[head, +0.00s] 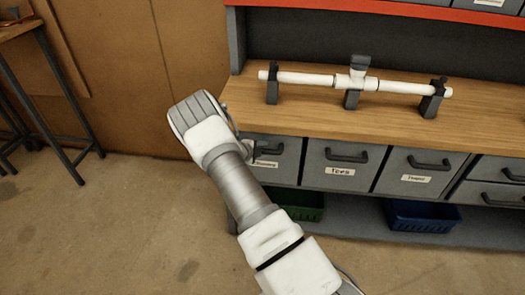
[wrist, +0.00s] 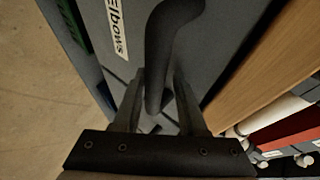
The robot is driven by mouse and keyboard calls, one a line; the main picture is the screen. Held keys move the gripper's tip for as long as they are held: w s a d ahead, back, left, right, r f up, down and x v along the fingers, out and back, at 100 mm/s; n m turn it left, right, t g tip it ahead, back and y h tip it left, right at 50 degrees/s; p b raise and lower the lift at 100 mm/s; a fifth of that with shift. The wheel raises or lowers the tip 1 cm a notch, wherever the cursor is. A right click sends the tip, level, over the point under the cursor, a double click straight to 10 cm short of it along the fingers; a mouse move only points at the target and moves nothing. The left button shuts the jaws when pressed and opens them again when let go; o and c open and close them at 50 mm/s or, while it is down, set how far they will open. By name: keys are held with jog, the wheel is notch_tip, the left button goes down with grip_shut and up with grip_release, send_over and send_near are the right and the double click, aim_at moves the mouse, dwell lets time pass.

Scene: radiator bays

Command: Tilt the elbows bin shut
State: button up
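The elbows bin (head: 285,168) is the grey bin at the left end of the row under the bench. My arm partly covers it in the head view. In the wrist view its grey front (wrist: 215,45) fills the upper middle, with a white "Elbows" label (wrist: 118,28). Its dark curved handle (wrist: 172,35) runs down between my gripper's fingers (wrist: 159,85). The fingers stand apart on either side of the handle, with narrow gaps showing. In the head view the fingers are mostly hidden by my wrist. I cannot tell how far the bin is tilted.
The Tees bin (head: 340,168) and another labelled bin (head: 420,176) stand to the right. A white pipe (head: 310,79) rests on black supports on the wooden bench top (head: 400,115). Green (head: 300,205) and blue (head: 422,215) crates sit below. Open floor lies left.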

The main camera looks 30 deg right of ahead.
jog(key=p+v, duration=0.2)
jog(key=v, duration=1.5)
jog(key=shift+a+r, duration=0.15)
jog(key=shift+r, duration=0.1)
